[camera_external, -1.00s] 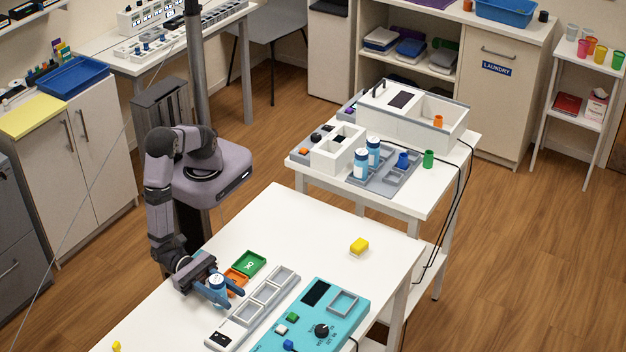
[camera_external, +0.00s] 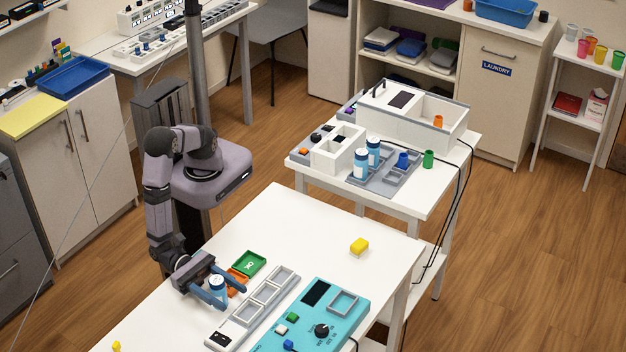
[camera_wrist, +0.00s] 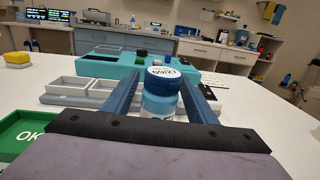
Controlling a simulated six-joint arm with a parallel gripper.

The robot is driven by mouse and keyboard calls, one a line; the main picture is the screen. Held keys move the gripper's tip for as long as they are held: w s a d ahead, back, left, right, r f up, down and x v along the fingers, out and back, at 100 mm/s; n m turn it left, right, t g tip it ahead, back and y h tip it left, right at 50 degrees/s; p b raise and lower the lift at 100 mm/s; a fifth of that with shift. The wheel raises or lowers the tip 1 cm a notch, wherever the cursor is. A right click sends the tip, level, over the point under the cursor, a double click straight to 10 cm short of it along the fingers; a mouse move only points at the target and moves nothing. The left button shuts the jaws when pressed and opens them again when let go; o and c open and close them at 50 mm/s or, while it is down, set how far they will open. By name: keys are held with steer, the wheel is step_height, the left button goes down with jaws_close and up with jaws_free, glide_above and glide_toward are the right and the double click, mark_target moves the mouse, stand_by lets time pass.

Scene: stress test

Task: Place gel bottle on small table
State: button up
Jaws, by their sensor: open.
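My gripper (camera_external: 227,300) is open, low over the near table, with one finger on each side of the bottle. In the wrist view gaps show between the bottle and both fingers of my gripper (camera_wrist: 161,100). A small white stand (camera_external: 588,58) is at the far right.
Green (camera_external: 250,263) and orange (camera_external: 236,281) trays, a compartment strip (camera_external: 257,311) and a teal device (camera_external: 318,322) lie close to my gripper. A yellow block (camera_external: 359,246) is further back. Two similar blue bottles (camera_external: 361,165) stand on the second white table (camera_external: 420,196).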

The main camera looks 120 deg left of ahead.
mark_target(214, 289)
steer(key=s, duration=0.3)
steer(key=s+b, duration=0.1)
steer(key=s, duration=0.5)
steer(key=shift+s+a+b, duration=0.35)
steer(key=shift+b, duration=0.05)
steer(key=shift+o, duration=0.5)
steer(key=shift+s+a, duration=0.15)
steer(key=shift+s, duration=0.75)
steer(key=shift+w, duration=0.15)
steer(key=shift+w+d+f+p, duration=0.15)
steer(key=shift+d+f+p, duration=0.1)
steer(key=shift+d+p, duration=0.15)
steer(key=shift+w+d+p, duration=0.15)
steer(key=shift+w+p, duration=0.5)
steer(key=shift+w, duration=2.75)
steer(key=shift+w, duration=0.1)
